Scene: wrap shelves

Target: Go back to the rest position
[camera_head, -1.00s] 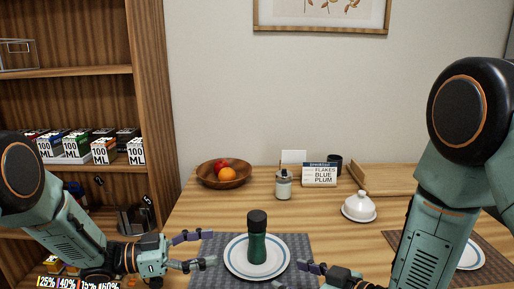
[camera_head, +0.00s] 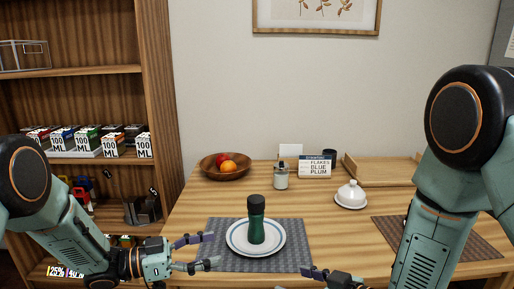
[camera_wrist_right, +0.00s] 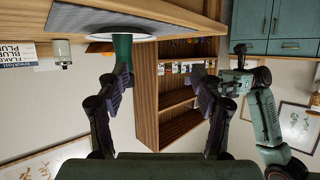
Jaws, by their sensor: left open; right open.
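My left gripper (camera_head: 208,252) is open and empty at the front left of the table, left of the green bottle and apart from it. My right gripper (camera_head: 292,279) shows only partly at the bottom edge of the head view; in the right wrist view its two fingers (camera_wrist_right: 166,85) are spread with nothing held between them. A dark green bottle with a black cap (camera_head: 256,222) stands upright on a white plate (camera_head: 232,240) on a grey placemat (camera_head: 295,262). In the right wrist view the bottle (camera_wrist_right: 122,48) appears upside down beside the left finger.
A fruit bowl (camera_head: 225,174), a jar (camera_head: 280,177), a menu card (camera_head: 315,167), a white lidded dish (camera_head: 350,195) and a wooden tray (camera_head: 385,176) stand further back. A brown placemat (camera_head: 478,245) lies at right. A shelf unit (camera_head: 158,100) with boxes stands at left.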

